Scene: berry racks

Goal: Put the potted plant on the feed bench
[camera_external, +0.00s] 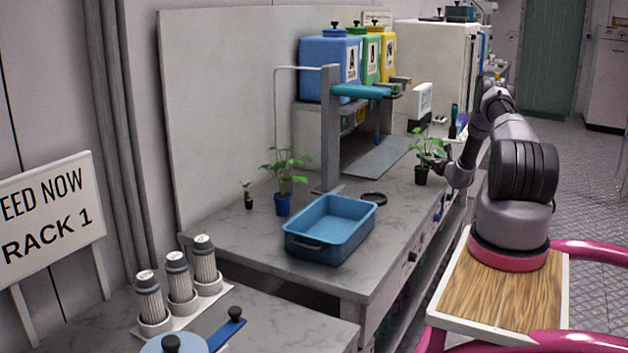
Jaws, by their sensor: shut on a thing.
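A potted plant (428,148) with green leaves in a dark pot is at the right edge of the grey bench (335,285). My gripper (443,170) reaches it from the right and is shut on it; the fingers are small and partly hidden by leaves. I cannot tell whether the pot touches the bench top. A second plant (286,165) in a blue pot (282,204) and a small seedling (248,200) in a dark pot stand further left on the bench.
A blue tub (325,240) sits at the bench front, with a dark ring (373,198) behind it. A grey stand (329,130) holds blue, green and yellow canisters. White-grey cylinders (178,275) and a "FEED NOW RACK 1" sign (50,217) are at the front left.

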